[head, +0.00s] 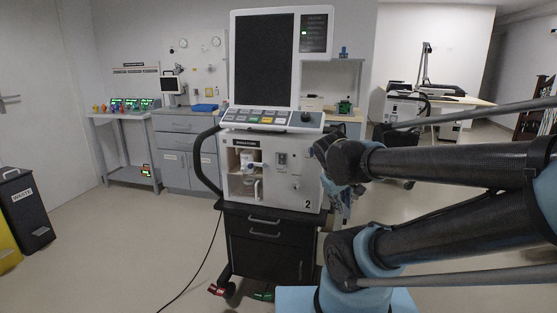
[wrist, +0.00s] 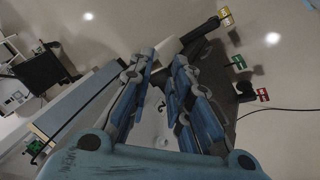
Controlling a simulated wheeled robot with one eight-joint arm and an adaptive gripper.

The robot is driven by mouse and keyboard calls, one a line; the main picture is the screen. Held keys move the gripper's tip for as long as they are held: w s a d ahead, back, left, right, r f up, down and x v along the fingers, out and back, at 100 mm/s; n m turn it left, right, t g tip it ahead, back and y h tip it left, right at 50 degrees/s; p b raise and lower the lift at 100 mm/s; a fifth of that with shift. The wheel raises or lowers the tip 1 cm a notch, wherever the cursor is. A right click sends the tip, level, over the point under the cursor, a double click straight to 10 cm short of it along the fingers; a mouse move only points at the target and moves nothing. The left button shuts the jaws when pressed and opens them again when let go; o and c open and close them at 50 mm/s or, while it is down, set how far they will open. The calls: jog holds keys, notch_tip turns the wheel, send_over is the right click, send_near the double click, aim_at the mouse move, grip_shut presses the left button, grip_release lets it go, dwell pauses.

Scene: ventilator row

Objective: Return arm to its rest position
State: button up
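My arm reaches in from the right edge in the head view, with its elbow and forearm in front of the right side of the ventilator (head: 265,145). My gripper, blue and grey, is mostly hidden behind the arm there; a small part shows beside the ventilator's lower right side. The ventilator is a white unit with a dark screen, marked 2, on a black drawer cart (head: 265,245).
A waste bin (head: 27,210) stands at the far left. Grey cabinets (head: 185,150) and a small side table (head: 122,117) line the back wall. A cable (head: 193,272) runs over the floor left of the cart. Open floor (head: 120,240) lies to the left.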

jog(key=s+a+f+m+g+y, duration=0.1)
jog(key=s+f+m+g+y, duration=0.1)
jog(key=s, duration=0.6)
notch_tip(320, 180, down, 3)
jog(key=shift+a+r+m+g+y, duration=0.25)
jog(key=shift+m+y, duration=0.45)
jog(key=shift+m, duration=0.5)
jog(key=shift+d, duration=0.1)
jog(key=shift+w+f, duration=0.25)
jog(key=shift+w, duration=0.2)
dwell(0.4)
